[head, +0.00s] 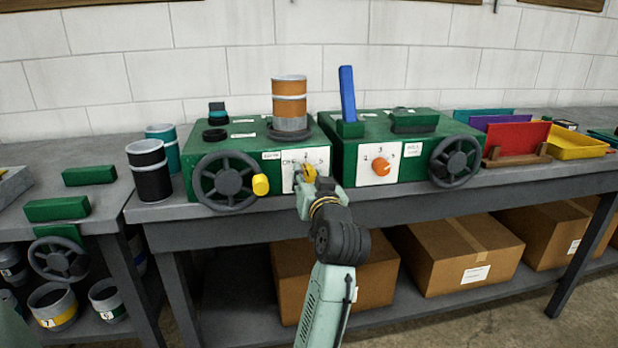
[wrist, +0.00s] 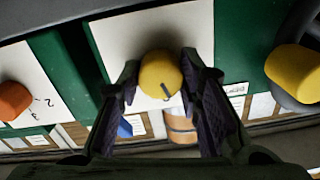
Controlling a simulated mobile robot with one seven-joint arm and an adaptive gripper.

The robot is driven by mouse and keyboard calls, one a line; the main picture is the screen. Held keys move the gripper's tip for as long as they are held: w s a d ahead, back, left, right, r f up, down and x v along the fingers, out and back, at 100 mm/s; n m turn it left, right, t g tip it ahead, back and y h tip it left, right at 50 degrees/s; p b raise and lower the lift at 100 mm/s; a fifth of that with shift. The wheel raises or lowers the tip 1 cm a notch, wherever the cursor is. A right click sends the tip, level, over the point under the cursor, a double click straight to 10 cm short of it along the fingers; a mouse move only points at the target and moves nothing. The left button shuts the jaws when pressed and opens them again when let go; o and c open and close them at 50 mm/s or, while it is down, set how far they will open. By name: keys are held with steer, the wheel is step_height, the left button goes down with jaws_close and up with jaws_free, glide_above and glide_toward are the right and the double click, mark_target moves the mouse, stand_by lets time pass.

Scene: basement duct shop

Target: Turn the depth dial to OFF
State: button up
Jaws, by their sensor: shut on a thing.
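A yellow dial (head: 309,174) sits on a white plate (head: 287,183) on the front of the left green machine (head: 240,140). The plate carries small printed marks, partly hidden by my gripper. My gripper (head: 307,182) is at the dial, reaching it from the front. In the wrist view the dial (wrist: 159,76) is between the two fingers of my gripper (wrist: 160,82), which are shut on its sides. A dark pointer line on the dial runs toward the lower right there. The small label (head: 271,155) above is too small to read surely.
A handwheel (head: 228,181) with a yellow knob (head: 260,184) is close left of the dial. The right green machine (head: 345,155) has an orange dial (head: 381,166) and another handwheel (head: 455,161). Cardboard boxes (head: 450,255) stand on the shelf below.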

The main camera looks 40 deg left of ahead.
steer(key=n, duration=0.3)
steer(key=shift+w+f+n, duration=0.1)
steer(key=shift+n, duration=0.3)
steer(key=n, duration=0.4)
steer(key=shift+n, duration=0.3)
steer(key=o, duration=1.2)
steer(key=v, duration=1.2)
steer(key=shift+r, duration=0.25)
